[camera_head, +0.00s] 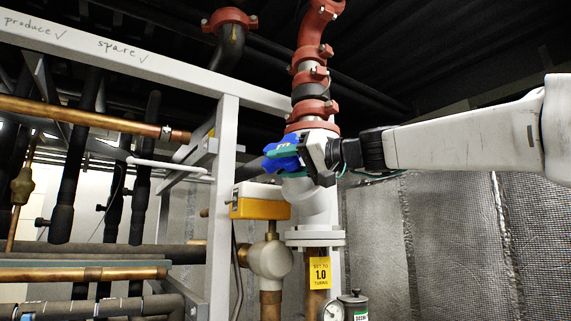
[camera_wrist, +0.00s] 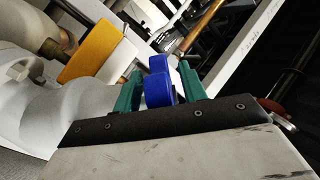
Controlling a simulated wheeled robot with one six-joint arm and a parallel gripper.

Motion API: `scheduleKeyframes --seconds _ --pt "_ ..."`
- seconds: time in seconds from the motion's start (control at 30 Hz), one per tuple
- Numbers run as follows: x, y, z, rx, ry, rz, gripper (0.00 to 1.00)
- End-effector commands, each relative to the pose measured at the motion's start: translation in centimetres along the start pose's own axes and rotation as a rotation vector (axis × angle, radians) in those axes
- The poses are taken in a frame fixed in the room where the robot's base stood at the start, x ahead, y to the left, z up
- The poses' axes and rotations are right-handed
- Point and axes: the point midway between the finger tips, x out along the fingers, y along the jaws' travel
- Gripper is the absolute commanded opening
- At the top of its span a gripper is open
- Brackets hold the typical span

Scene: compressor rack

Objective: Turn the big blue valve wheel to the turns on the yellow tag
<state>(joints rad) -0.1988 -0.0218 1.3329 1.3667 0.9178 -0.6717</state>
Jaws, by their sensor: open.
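The blue valve wheel (camera_head: 283,158) sits on the white valve body (camera_head: 316,207) below the red pipe fittings. My gripper (camera_head: 290,160) is at the wheel and hides much of it in the head view. In the wrist view the blue wheel (camera_wrist: 158,86) shows between the two green fingers of my gripper (camera_wrist: 158,84), which stand apart with a gap beside the wheel. I cannot tell whether a finger touches it. The yellow tag (camera_head: 320,273) hangs on the copper pipe below the valve and reads "SET TO 1.0 TURNS".
A yellow box (camera_head: 261,201) on a smaller valve stands just left of the wheel; it also shows in the wrist view (camera_wrist: 95,50). A white rack post (camera_head: 221,200) and copper pipes are further left.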

Motion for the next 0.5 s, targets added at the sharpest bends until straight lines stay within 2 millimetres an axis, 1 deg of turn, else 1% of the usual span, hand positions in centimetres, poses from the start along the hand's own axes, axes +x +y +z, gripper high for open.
scheduleKeyframes --seconds 0.03,0.07,0.1,0.17,0.2,0.37,0.5 --pt "-0.01 0.01 0.00 0.000 0.000 0.000 0.39" --pt "-0.02 0.01 0.00 0.000 0.000 0.000 0.31" --pt "-0.02 0.02 0.01 0.000 0.000 0.000 0.20" --pt "-0.03 0.02 0.00 0.000 0.000 0.000 0.03" --pt "-0.03 0.02 0.01 0.000 0.000 0.000 0.00" --pt "-0.07 0.02 -0.09 -0.001 -0.013 0.000 0.00" --pt "-0.35 0.07 -0.33 -0.004 -0.102 -0.002 0.00"
